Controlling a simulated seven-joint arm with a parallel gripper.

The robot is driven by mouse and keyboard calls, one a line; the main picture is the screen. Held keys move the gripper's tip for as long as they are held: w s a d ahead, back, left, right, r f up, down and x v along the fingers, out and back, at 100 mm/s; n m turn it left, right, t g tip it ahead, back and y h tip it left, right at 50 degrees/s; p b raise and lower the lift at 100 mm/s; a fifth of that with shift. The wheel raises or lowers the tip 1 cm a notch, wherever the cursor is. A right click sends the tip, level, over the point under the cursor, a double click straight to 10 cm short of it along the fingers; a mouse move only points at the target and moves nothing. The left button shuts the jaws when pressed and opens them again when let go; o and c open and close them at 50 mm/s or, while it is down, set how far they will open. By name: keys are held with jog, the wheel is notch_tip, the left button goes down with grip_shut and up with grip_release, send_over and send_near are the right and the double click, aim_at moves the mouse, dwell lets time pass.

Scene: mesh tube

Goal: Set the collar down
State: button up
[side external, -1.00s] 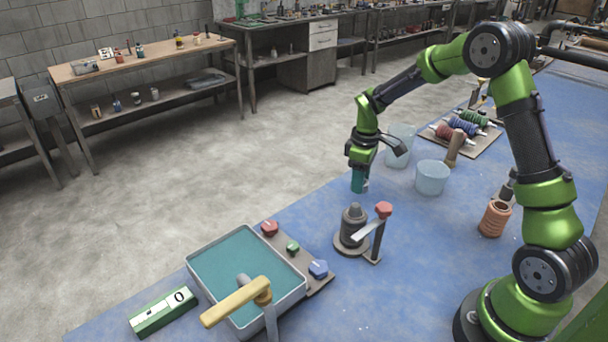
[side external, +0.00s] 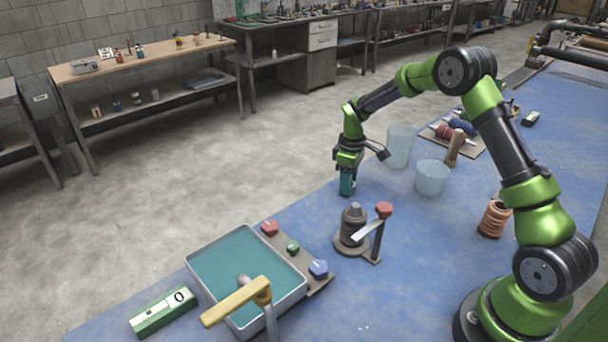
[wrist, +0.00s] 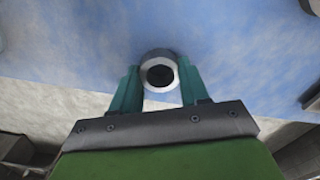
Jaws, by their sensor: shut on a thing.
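The collar is a short grey metal ring with a dark bore (wrist: 159,54). In the wrist view it sits between the teal fingertips of my gripper (wrist: 159,80), which is shut on it. In the side view my gripper (side external: 347,186) points down near the far-left edge of the blue work surface (side external: 300,215). The collar cannot be made out there behind the fingers. I cannot tell whether it touches the surface.
A dark stepped post (side external: 353,220) with a red-knobbed lever (side external: 383,210) stands just in front of my gripper. Two translucent tubs (side external: 399,148) (side external: 432,178) stand to its right. A teal-lined tray (side external: 245,262) sits front left. Bare surface lies between the post and tubs.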

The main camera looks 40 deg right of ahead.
jog(key=o, duration=1.1)
jog(key=shift+f, duration=0.1)
jog(key=shift+o, duration=0.2)
jog(key=s+a+r+m+t, duration=0.1)
jog(key=s+a+r, duration=0.1)
jog(key=r, duration=0.8)
jog(key=s+a+r+m+t, duration=0.1)
jog(key=s+a+r, duration=0.1)
jog(key=r, duration=0.7)
jog(key=s+a+r+m+t, duration=0.1)
jog(key=s+a+m, duration=0.1)
jog(key=s, duration=0.4)
jog(key=s+a+r+m+t+y, duration=0.1)
jog(key=s+a+r+m+t, duration=0.1)
jog(key=s+a, duration=0.3)
jog(key=s+a+r+m+t+y, duration=0.1)
jog(key=s+a, duration=0.3)
jog(key=s, duration=0.5)
jog(key=shift+s+a+r+m+t, duration=0.15)
jog(key=shift+s+r+m+t, duration=0.15)
jog(key=shift+m+t, duration=0.4)
